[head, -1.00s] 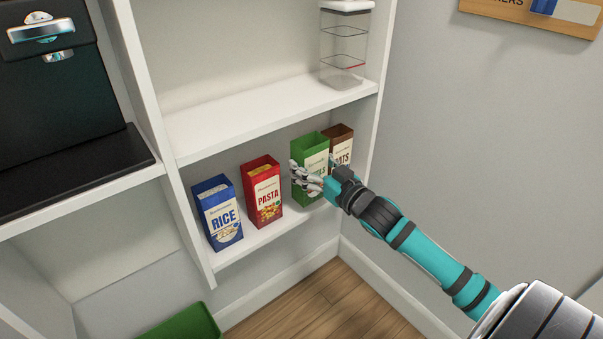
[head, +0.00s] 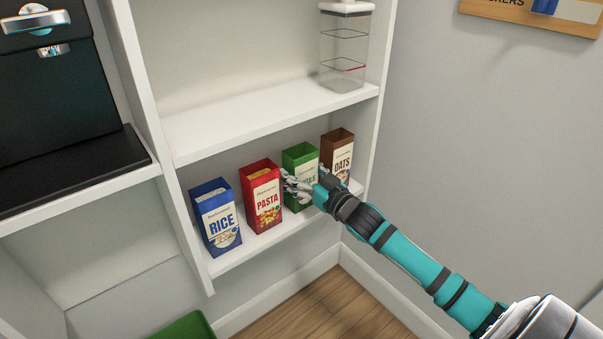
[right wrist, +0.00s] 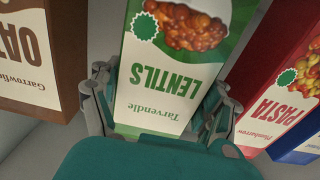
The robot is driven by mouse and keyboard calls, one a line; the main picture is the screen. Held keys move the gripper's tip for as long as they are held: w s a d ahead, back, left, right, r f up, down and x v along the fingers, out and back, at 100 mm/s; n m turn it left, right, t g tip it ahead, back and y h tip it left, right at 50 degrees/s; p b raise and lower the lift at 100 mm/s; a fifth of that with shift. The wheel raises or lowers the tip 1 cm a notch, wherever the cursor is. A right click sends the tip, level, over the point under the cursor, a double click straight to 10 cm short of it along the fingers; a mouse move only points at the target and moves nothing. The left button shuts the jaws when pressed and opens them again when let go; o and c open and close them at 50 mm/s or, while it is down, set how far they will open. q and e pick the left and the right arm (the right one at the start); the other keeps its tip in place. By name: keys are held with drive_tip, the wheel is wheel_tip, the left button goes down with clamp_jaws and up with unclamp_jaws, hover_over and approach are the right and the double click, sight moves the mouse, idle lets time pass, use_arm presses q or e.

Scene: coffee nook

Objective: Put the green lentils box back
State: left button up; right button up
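The green lentils box (head: 300,157) is upright on the lower white shelf, between the red pasta box (head: 262,185) and the brown oats box (head: 339,147). Whether its base touches the shelf is hard to tell. My right gripper (head: 301,187) is at its front with a finger along each side, and appears shut on it. In the right wrist view the lentils box (right wrist: 165,75) sits between the fingers of the right gripper (right wrist: 160,100), its label upside down. My left gripper is not in view.
The blue rice box (head: 217,222) stands left of the pasta box. A clear container (head: 343,50) stands on the upper shelf (head: 260,115). A black machine (head: 60,90) is at the left. A green bin (head: 183,328) is below.

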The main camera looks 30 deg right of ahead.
drive_tip(key=o, duration=0.4)
drive_tip(key=s+p, duration=0.2)
drive_tip(key=s, duration=0.9)
drive_tip(key=s+a+f+g+h, duration=0.1)
drive_tip(key=s+a+f+g, duration=0.25)
drive_tip(key=f, duration=0.35)
drive_tip(key=s+a+f+g+h, duration=0.1)
drive_tip(key=s+a+f+g, duration=0.2)
drive_tip(key=s+f, duration=0.25)
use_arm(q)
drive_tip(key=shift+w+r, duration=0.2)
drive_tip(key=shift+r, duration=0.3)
use_arm(e)
drive_tip(key=s+a+f+g, duration=0.3)
drive_tip(key=s+a+g, duration=0.1)
drive_tip(key=s, duration=0.3)
drive_tip(key=s+a+f+n+g+y, duration=0.1)
drive_tip(key=s+a+f+g, duration=0.2)
drive_tip(key=s+a, duration=0.3)
drive_tip(key=shift+s+a+g, duration=0.3)
drive_tip(key=shift+s+g, duration=0.25)
drive_tip(key=shift+s, duration=0.1)
